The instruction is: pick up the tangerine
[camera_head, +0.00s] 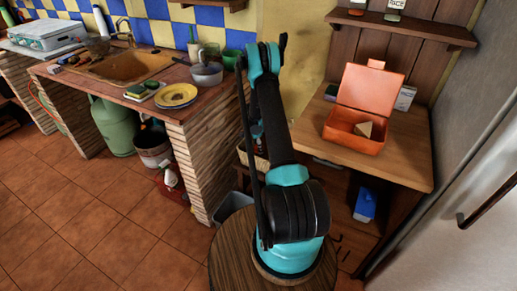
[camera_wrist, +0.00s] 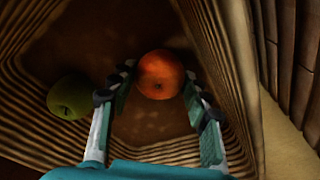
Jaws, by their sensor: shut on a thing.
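The tangerine (camera_wrist: 160,68), round and orange, is in the wrist view inside a brown ribbed basket (camera_wrist: 225,50). My gripper (camera_wrist: 158,84) reaches down into the basket with one finger on each side of the tangerine, shut on it. Whether the tangerine touches the basket floor I cannot tell. In the head view the basket (camera_head: 259,161) shows only in part behind my arm, and my gripper and the tangerine are hidden there.
A green round fruit (camera_wrist: 70,97) lies in the basket left of my gripper. The basket walls rise close around my fingers. In the head view an open orange box (camera_head: 352,137) stands on the wooden counter (camera_head: 405,160) to the right. A brick sink counter (camera_head: 203,103) stands at left.

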